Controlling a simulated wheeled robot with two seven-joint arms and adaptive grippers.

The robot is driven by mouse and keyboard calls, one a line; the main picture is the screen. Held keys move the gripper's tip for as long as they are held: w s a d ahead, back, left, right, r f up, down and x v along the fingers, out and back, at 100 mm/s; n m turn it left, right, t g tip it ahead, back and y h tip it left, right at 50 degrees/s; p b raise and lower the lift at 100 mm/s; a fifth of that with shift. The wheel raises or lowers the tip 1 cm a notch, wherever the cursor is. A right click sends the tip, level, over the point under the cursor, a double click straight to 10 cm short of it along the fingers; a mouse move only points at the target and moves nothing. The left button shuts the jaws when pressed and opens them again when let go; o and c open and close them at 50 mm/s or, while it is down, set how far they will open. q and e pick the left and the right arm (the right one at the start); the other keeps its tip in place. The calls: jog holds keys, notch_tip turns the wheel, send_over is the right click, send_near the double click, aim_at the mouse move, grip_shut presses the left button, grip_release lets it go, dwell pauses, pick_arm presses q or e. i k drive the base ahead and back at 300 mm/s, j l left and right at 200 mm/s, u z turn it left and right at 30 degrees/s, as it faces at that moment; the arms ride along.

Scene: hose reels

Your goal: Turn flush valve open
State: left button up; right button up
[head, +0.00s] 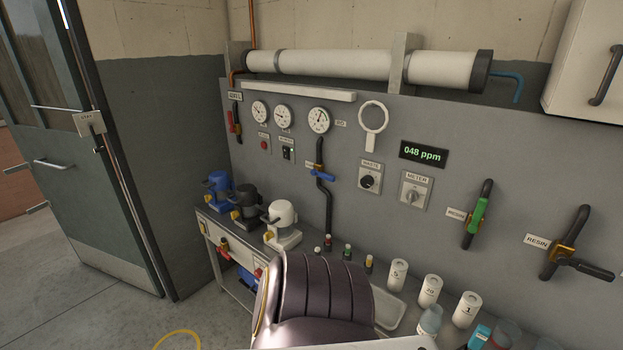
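No label that I can read says flush, so I cannot tell which valve is the flush valve. A valve with a blue handle (322,174) sits on a black vertical pipe mid-panel; its handle lies across the pipe. A valve with a green handle (475,216) is at the right, its handle along its pipe. A valve with a black handle (586,268) and brass body is at the far right beside a RESIN label (537,240); its handle points sideways. A red-handled valve (232,124) is at the panel's left.
The grey panel (290,200) carries gauges (319,120), a 048 ppm display (423,154) and dials. Blue, black and white housings (283,226) stand on the bench at left, with white containers (398,275) and a tray at right. A dark ridged shape hides the bench's middle.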

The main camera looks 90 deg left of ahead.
aim_at(322, 175)
jog(key=u, duration=2.75)
